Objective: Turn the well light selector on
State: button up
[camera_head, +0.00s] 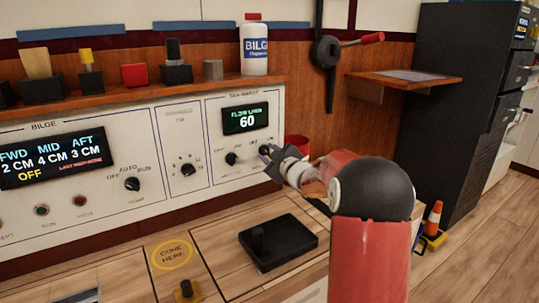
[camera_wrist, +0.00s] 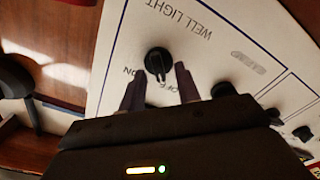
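The well light selector (camera_wrist: 158,62) is a round black knob on the white panel, under the upside-down WELL LIGHT lettering in the wrist view. Its light pointer mark faces down towards my gripper, and the OFF and ON lettering beside it is partly hidden. My gripper (camera_wrist: 160,86) is open, with one dark finger on each side near the knob. I cannot tell whether either finger touches it. In the head view my gripper (camera_head: 269,158) is at the right end of the panel and covers part of that area.
Another black knob (camera_head: 231,158) sits left of my gripper, below the display reading 60 (camera_head: 246,120). A black block with a knob (camera_head: 277,241) lies on the desk below. A shelf with a bilge bottle (camera_head: 254,48) runs above the panel.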

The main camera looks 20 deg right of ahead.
jog(key=shift+c, duration=0.3)
grip_shut()
jog(key=shift+r+m+p, duration=0.1)
jog(key=shift+m+p, duration=0.2)
jog(key=shift+p, duration=0.1)
jog(key=m+p, duration=0.2)
jog(key=shift+d+r+m, duration=0.1)
jog(key=shift+r+m, duration=0.05)
jog(key=shift+m, duration=0.25)
jog(key=m+p, duration=0.2)
jog(key=m, duration=0.1)
jog(key=m+p, duration=0.5)
jog(key=shift+d+m, duration=0.3)
jog(key=shift+m, duration=0.1)
jog(key=shift+f+m+p, duration=0.15)
jog(key=shift+m+p, duration=0.5)
jog(key=shift+m, duration=0.3)
jog(key=shift+f+m+p, duration=0.1)
jog(key=shift+m+p, duration=0.5)
jog(key=shift+m, duration=0.35)
